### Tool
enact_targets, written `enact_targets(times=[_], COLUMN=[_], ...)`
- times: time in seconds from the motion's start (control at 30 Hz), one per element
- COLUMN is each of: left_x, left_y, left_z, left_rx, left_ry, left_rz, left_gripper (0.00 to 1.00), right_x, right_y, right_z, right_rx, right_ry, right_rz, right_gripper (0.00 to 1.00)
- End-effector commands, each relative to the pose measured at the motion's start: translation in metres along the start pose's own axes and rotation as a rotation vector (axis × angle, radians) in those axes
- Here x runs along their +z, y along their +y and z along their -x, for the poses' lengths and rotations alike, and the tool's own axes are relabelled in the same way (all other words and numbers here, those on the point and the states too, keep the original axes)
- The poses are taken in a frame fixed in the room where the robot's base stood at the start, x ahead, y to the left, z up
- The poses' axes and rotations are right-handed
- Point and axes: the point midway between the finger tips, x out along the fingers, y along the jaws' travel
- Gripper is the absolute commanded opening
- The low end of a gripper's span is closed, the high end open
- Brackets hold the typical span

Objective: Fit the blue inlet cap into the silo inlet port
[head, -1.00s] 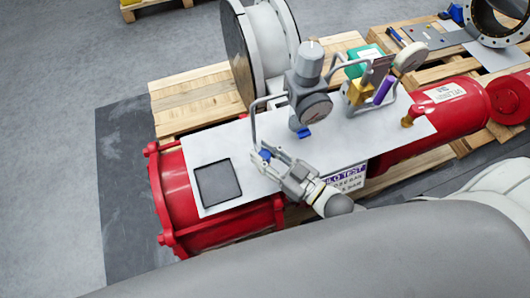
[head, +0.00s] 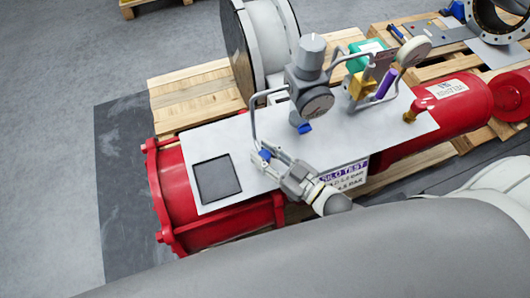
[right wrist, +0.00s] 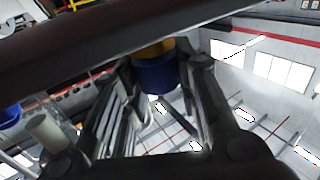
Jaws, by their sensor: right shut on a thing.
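My right gripper (head: 266,157) is low over the front of the white plate, near the lower end of a bent grey tube. It is shut on the blue inlet cap (head: 264,154). In the right wrist view, the cap (right wrist: 158,78) sits between the two fingers, just below a brass-coloured part (right wrist: 152,48). I cannot tell whether the cap touches this part or whether it is the silo inlet port. The port is not clearly seen in the head view. My left gripper is not in view.
The white plate (head: 230,150) lies on a red cylinder (head: 178,190) and carries a dark square pad (head: 217,178). A grey regulator with a gauge (head: 317,101) stands behind my gripper, with bent tubes beside it. A sign (head: 345,177) hangs at the plate's front edge.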

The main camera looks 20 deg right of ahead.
Motion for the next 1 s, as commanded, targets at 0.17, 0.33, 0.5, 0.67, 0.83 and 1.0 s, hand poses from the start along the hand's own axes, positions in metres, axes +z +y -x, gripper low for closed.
enact_targets(times=[0.17,0.33,0.5,0.67,0.83,1.0], left_x=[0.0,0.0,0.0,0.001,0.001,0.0], left_y=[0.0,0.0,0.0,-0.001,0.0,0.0], left_z=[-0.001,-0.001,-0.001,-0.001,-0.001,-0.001], left_rx=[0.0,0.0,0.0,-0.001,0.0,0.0], left_ry=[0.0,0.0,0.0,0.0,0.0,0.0], left_rz=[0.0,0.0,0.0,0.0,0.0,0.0], left_gripper=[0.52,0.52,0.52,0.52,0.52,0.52], right_x=[0.002,0.002,0.002,0.002,0.003,0.004], right_y=[0.0,0.0,0.0,0.0,0.0,0.0], right_z=[0.0,0.0,0.0,0.003,0.022,0.054], right_rx=[0.0,0.0,0.0,0.0,0.001,0.0], right_ry=[0.001,0.001,0.0,-0.001,-0.004,-0.006], right_rz=[0.0,0.0,0.0,0.0,-0.001,-0.002], right_gripper=[0.39,0.54,0.54,0.54,0.54,0.54])
